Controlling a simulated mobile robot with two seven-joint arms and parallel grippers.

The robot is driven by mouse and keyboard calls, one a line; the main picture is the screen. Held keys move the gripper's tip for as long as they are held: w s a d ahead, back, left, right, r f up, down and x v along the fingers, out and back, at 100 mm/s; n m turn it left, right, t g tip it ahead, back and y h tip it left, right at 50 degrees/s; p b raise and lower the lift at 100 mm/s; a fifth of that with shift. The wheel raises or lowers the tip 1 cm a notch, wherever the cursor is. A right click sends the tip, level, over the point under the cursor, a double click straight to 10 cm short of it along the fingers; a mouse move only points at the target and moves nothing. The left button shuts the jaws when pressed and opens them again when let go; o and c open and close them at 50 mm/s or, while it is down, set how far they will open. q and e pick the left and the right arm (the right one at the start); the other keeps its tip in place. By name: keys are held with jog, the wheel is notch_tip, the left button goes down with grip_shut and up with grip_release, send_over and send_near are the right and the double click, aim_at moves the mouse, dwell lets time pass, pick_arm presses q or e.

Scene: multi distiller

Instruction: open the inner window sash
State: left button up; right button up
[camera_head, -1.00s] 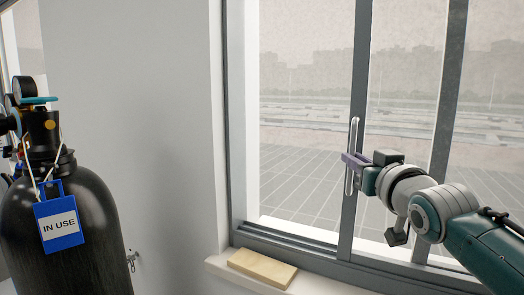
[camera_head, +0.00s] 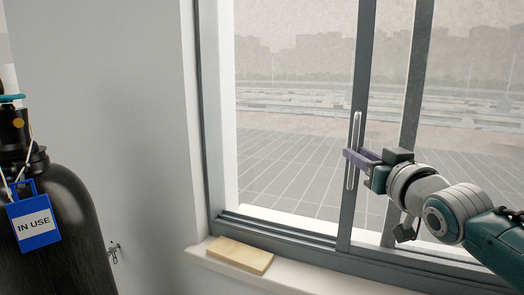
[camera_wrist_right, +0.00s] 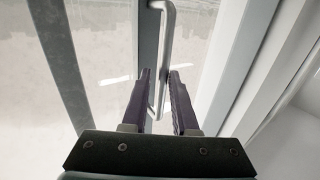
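The inner window sash has a dark grey upright stile (camera_head: 361,110) with a pale vertical bar handle (camera_head: 354,135) on it. The handle also shows in the right wrist view (camera_wrist_right: 167,40). My right gripper (camera_head: 356,157) is at the handle's lower half, with its two purple fingers on either side of the bar. In the right wrist view the fingers (camera_wrist_right: 160,85) stand apart with a gap between them, and the bar runs through it, nearer the right finger. Contact is hard to tell. My left gripper is not in view.
A black gas cylinder (camera_head: 50,235) with a blue "IN USE" tag (camera_head: 33,222) stands at the left. A tan block (camera_head: 240,256) lies on the white sill (camera_head: 205,262). Another grey upright (camera_head: 417,70) stands right of the sash stile.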

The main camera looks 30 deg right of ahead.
jog(key=shift+a, duration=0.1)
jog(key=v, duration=0.9)
jog(key=shift+s, duration=0.45)
